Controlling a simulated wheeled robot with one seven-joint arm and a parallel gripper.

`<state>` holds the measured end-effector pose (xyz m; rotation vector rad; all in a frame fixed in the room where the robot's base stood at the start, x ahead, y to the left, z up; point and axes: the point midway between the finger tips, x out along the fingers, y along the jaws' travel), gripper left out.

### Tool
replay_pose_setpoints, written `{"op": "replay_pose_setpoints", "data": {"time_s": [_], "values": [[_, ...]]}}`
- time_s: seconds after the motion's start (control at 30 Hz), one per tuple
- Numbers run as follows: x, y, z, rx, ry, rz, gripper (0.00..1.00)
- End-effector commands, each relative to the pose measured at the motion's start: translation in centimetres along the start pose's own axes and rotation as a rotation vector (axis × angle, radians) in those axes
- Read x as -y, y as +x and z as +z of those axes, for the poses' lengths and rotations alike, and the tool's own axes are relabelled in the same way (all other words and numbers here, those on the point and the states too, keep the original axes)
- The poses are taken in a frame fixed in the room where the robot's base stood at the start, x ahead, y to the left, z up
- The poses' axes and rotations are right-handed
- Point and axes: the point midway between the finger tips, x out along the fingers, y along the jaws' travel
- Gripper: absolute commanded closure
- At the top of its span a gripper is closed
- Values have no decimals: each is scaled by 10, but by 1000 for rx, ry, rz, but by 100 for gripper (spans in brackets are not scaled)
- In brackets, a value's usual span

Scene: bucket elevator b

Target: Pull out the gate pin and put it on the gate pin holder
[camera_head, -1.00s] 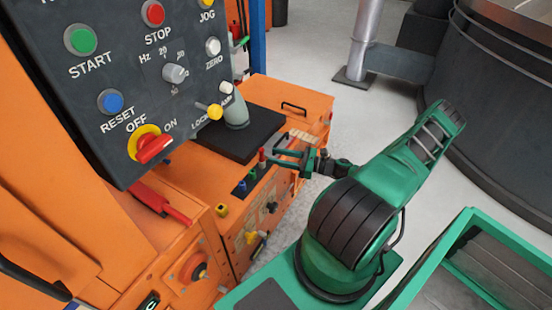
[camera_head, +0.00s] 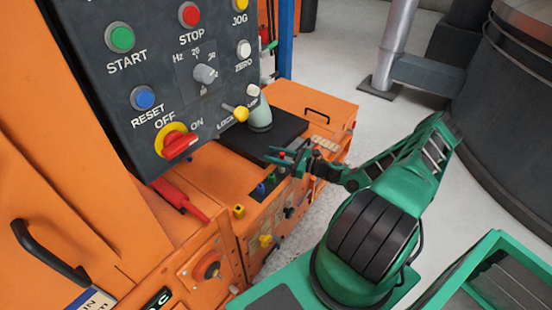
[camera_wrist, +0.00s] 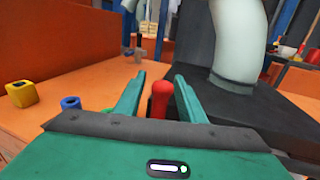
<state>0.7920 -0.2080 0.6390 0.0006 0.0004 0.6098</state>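A red upright pin (camera_wrist: 160,100) with a rounded top stands between the two green fingers of my gripper (camera_wrist: 157,86) in the wrist view. The fingers are spread, with a gap visible on both sides of the pin. In the head view my gripper (camera_head: 277,156) is over the orange machine's front edge, with the red pin (camera_head: 283,154) at its fingers. A blue round piece (camera_wrist: 70,103) and a yellow block-like piece (camera_wrist: 22,94) stand to the left in the wrist view. No label shows which piece is the gate pin or its holder.
A dark control panel (camera_head: 215,100) with buttons hangs at upper left. A grey-white curved pipe (camera_wrist: 238,40) rises from a black plate (camera_wrist: 255,110) beside the gripper. An orange machine box (camera_head: 310,100) lies behind. Grey floor (camera_head: 340,60) is open beyond it.

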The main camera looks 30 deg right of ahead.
Motion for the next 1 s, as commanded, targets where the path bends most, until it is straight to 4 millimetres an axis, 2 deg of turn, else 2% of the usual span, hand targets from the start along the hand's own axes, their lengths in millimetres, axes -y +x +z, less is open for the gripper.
{"op": "replay_pose_setpoints", "data": {"time_s": [0.2, 0.23, 0.37, 0.4, 1.0], "values": [[0, 0, 0, 0, 0, 0, 64], [0, 0, 0, 0, 0, 0, 66], [0, 0, 0, 0, 0, 0, 97], [0, 0, 0, -1, 0, 0, 100], [0, 0, 5, 0, 0, 1, 100]]}}
